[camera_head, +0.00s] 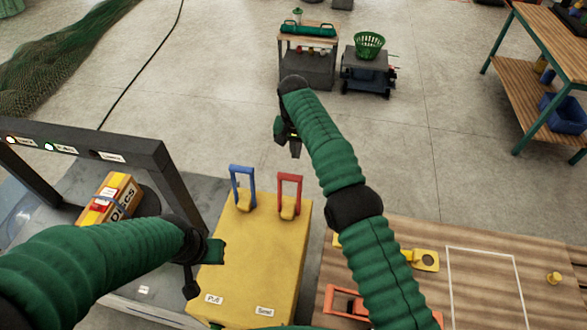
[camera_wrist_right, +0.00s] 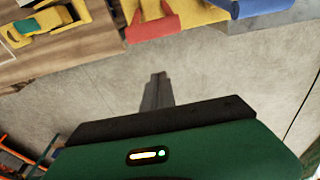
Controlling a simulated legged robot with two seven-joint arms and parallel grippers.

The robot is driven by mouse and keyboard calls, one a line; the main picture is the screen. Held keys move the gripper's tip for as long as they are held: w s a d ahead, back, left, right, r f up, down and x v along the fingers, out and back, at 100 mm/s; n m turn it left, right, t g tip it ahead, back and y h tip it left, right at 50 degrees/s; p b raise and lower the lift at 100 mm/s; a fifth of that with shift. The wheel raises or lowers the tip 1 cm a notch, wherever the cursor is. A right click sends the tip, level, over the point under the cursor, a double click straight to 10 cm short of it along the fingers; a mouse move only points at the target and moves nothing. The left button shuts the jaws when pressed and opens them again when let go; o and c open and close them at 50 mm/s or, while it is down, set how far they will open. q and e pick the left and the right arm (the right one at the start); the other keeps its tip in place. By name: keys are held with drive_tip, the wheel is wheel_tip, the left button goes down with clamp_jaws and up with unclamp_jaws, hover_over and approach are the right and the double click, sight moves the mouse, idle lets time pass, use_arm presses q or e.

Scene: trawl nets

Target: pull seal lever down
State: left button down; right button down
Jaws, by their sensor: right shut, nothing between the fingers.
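A yellow box (camera_head: 265,250) carries a blue lever (camera_head: 243,187) at left and a red lever (camera_head: 289,195) at right, both upright. Its front edge has a "Pull" label (camera_head: 213,299) on the left and a "Seal" label (camera_head: 265,311) on the right. My right gripper (camera_head: 295,148) is shut and empty, beyond the red lever and apart from it. In the right wrist view its closed fingers (camera_wrist_right: 156,88) point toward the red lever (camera_wrist_right: 152,24), with the blue lever (camera_wrist_right: 255,6) at the right. My left gripper (camera_head: 191,284) is by the box's left side; its jaws are unclear.
A dark frame (camera_head: 160,160) stands at left, with a yellow-orange package (camera_head: 111,196) by it. A wooden table (camera_head: 480,290) with a yellow bracket (camera_head: 425,260) lies at right. Carts with a green basket (camera_head: 369,44) stand farther back. The floor beyond the box is clear.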

use_arm(q)
drive_tip(key=shift+s+a+r+p, duration=0.1)
drive_tip(key=shift+a+r+p, duration=0.05)
drive_tip(key=shift+r+p, duration=0.35)
use_arm(e)
drive_tip(key=s+f, duration=0.1)
drive_tip(key=s+a+f, duration=0.1)
drive_tip(key=s+f, duration=0.1)
drive_tip(key=shift+s+f, duration=0.1)
drive_tip(key=shift+s, duration=0.2)
use_arm(q)
drive_tip(key=shift+a+f, duration=0.1)
use_arm(e)
drive_tip(key=shift+a, duration=0.15)
